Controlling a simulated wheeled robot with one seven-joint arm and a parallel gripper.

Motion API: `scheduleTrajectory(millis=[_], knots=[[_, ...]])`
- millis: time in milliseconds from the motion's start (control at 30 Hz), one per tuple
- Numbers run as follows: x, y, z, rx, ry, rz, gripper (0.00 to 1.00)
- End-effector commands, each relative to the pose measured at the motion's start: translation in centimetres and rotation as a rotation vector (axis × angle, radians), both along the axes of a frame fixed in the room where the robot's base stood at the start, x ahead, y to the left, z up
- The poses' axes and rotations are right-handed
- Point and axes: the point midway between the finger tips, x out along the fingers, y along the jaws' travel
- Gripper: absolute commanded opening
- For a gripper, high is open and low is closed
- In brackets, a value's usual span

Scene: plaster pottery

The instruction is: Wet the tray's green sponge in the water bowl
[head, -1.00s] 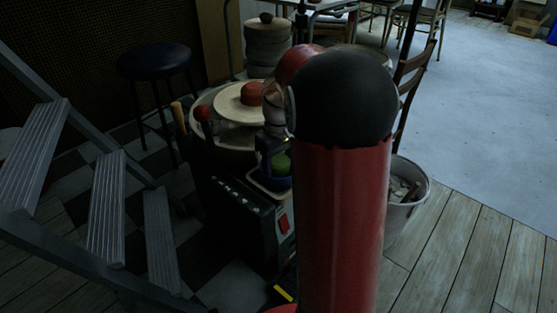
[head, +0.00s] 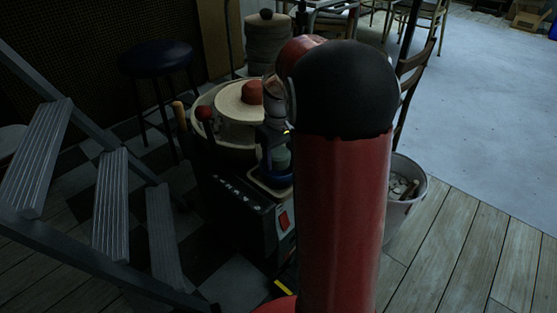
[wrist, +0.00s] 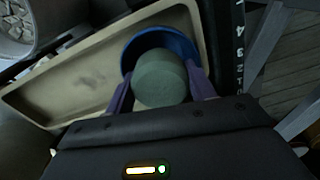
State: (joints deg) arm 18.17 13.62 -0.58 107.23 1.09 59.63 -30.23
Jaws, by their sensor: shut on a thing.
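My gripper (wrist: 160,88) is shut on the green sponge (wrist: 160,76), a dull grey-green rounded block between its two purple fingers. The sponge is over the blue water bowl (wrist: 140,42) and hides much of its inside. I cannot tell whether its lower end is below the rim. The bowl is at one end of the beige tray (wrist: 62,80). In the head view, my gripper (head: 274,140), the sponge (head: 282,158) and the bowl (head: 279,180) show just left of my red arm, which hides part of that area. The water itself does not show.
Left of the bowl are a pottery wheel with a round pale disc (head: 238,101) and a red lump (head: 251,92). A white bucket (head: 404,205) stands at right. A stool (head: 157,58) and metal steps (head: 108,205) are at left.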

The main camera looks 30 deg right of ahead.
Motion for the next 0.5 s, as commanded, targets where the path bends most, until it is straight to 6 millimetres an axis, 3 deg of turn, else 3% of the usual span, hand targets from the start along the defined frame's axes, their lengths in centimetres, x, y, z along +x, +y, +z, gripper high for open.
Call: scheduleTrajectory(millis=[500], knots=[[0.0, 0.0, 4.4, 0.000, -0.001, 0.000, 0.36]])
